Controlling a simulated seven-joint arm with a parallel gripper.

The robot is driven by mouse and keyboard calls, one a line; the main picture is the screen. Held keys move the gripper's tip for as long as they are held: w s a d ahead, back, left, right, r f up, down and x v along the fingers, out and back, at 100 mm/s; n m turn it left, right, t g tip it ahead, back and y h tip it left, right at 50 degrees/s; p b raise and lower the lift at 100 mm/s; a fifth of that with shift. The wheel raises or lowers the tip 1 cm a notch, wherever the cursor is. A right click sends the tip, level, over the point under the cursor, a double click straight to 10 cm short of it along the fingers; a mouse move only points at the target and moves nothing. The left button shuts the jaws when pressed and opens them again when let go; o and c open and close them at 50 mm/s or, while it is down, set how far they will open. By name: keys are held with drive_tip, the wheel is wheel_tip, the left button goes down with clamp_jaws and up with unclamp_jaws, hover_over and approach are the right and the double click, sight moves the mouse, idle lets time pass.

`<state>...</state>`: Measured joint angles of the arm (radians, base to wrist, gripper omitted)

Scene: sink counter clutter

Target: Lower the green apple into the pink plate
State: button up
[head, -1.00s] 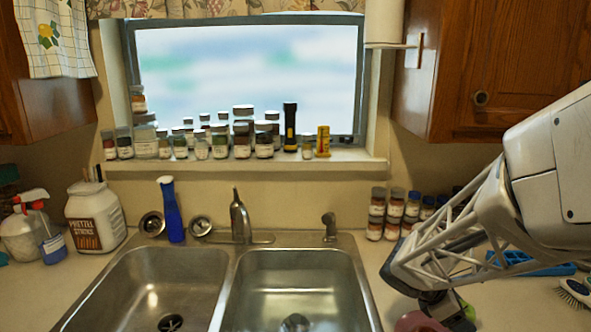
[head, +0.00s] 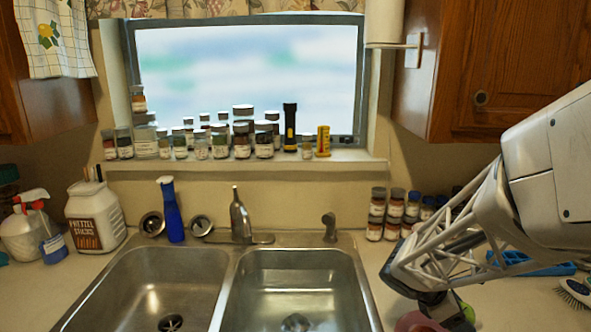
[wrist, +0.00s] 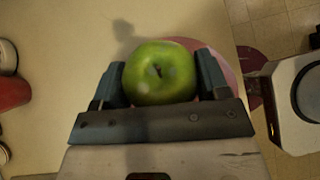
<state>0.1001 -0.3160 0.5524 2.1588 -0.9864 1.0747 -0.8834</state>
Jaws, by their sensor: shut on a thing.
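The green apple (wrist: 160,72) sits between the two fingers of my gripper (wrist: 161,80), which is shut on it, in the wrist view. A small part of the apple (head: 467,312) shows at the bottom of the head view, beside the dark fingers. The pink plate (wrist: 243,62) lies behind the apple and the right finger, with its right side showing. The plate's edge (head: 414,321) also shows at the bottom of the head view. The apple hides much of the plate, and I cannot tell whether they touch.
The double sink (head: 233,290) lies left of my gripper. Small jars (head: 394,215) stand behind my arm on the counter. A blue object (head: 535,264) and a brush (head: 574,291) lie at the right.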

drive_tip(key=shift+f, duration=1.45)
idle(1.6)
drive_tip(key=o, duration=1.1)
drive_tip(key=shift+c, duration=0.2)
drive_tip(key=shift+a, duration=0.1)
drive_tip(key=shift+v, duration=3.85)
